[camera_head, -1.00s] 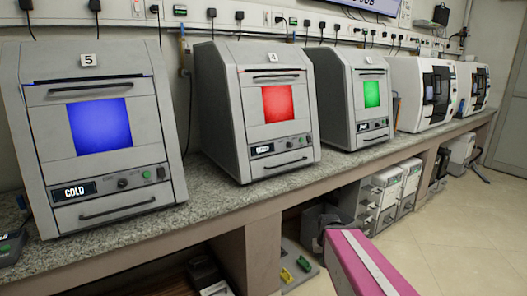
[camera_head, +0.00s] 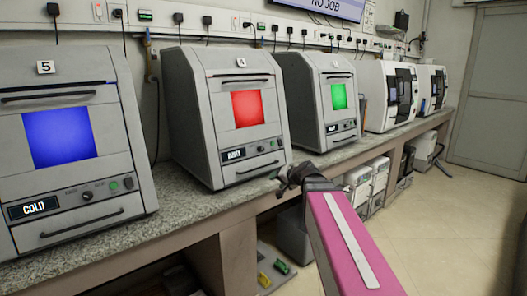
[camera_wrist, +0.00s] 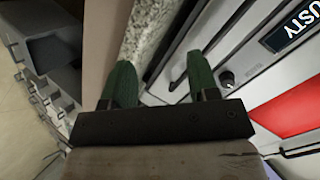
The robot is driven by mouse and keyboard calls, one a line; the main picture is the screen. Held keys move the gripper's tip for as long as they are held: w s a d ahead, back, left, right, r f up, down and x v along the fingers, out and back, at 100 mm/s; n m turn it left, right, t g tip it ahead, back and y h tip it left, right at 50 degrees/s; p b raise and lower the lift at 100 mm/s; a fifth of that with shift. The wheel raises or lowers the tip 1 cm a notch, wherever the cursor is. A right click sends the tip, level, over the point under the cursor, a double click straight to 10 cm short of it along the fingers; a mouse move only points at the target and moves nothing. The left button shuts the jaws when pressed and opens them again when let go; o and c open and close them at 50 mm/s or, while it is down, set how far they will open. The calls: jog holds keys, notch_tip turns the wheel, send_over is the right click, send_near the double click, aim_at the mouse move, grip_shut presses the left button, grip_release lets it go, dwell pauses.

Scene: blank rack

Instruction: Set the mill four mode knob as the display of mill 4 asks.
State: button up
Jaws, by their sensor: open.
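Mill 4 (camera_head: 217,115) is the grey machine with a red window, in the middle of the bench in the head view. Its display (camera_head: 233,154) is small there; in the wrist view the display (camera_wrist: 292,30) shows "USTY", its first part cut off by the frame edge. The dark round mode knob (camera_wrist: 227,79) sits beside the display; its pointer setting is too small to tell. My gripper (camera_head: 284,182) is at the bench front, right of mill 4's lower front. In the wrist view its green fingers (camera_wrist: 161,76) are apart and empty, short of the knob.
Mill 5 (camera_head: 60,180), with a blue window and "COLD" display, stands left. A mill with a green window (camera_head: 312,105) stands right, then white machines (camera_head: 388,95). The granite bench edge (camera_head: 170,226) runs below my gripper.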

aim_at(263, 149)
jog(key=w+r+m+t+y, duration=0.2)
jog(key=w+r+t, duration=0.15)
jog(key=r, duration=0.85)
jog(key=x, duration=1)
jog(key=shift+w+d+f, duration=0.2)
jog(key=shift+w+f, duration=0.05)
jog(key=shift+f, duration=0.05)
jog(key=c, duration=0.9)
